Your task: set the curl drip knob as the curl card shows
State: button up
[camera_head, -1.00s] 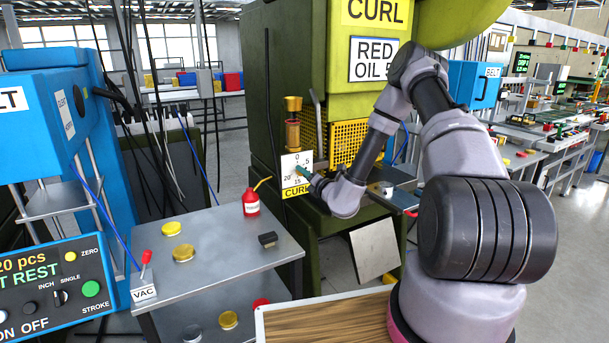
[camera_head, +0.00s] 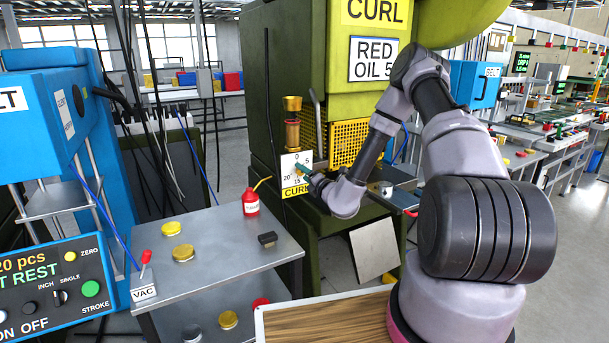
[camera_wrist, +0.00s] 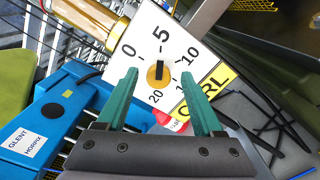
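The curl drip knob (camera_wrist: 158,73) is a round brass disc with a black bar, set on a white dial plate (camera_wrist: 146,38) marked 0, 5, 10 and 20. The bar lines up with the 5, upright in the wrist view. The dial plate also shows on the green press in the head view (camera_head: 290,180). My gripper (camera_wrist: 160,76) is open, with its teal fingertips on either side of the knob and a visible gap to each.
A brass drip cup (camera_head: 292,108) stands above the dial. A yellow mesh guard (camera_head: 347,142) is right of the dial.

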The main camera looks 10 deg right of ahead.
jog(key=v, duration=1)
jog(key=shift+s, duration=0.4)
jog(key=shift+d+r, duration=0.1)
